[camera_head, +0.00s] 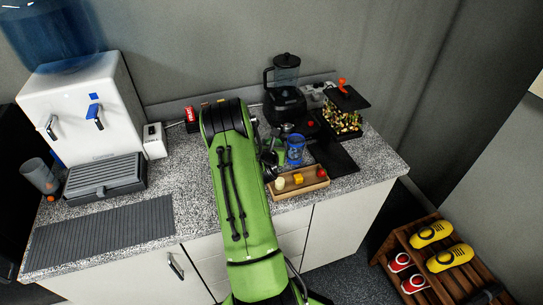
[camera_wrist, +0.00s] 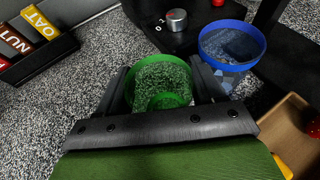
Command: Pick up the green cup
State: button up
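The green cup (camera_wrist: 160,82) is see-through and stands between the two fingers of my gripper (camera_wrist: 160,68) in the wrist view. One finger is on each side of its rim. The gripper looks open; I cannot tell whether either finger touches the cup. In the head view a small part of the green cup (camera_head: 280,143) shows beside my gripper (camera_head: 270,155), and my green arm hides much of that spot.
A blue cup (camera_wrist: 232,47) stands close right of the green one. A wooden tray (camera_head: 299,188) with small items lies in front. A blender (camera_head: 285,100), a dark tray of chopped food (camera_head: 342,122) and labelled bars (camera_wrist: 25,40) are nearby. A water dispenser (camera_head: 82,105) stands left.

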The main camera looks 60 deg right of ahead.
jog(key=shift+w+d+f, duration=0.15)
jog(key=shift+w+f, duration=0.05)
jog(key=shift+w, duration=0.1)
jog(key=c, duration=0.4)
jog(key=shift+s, duration=0.15)
notch_tip(320, 180, up, 10)
jog(key=p, duration=0.2)
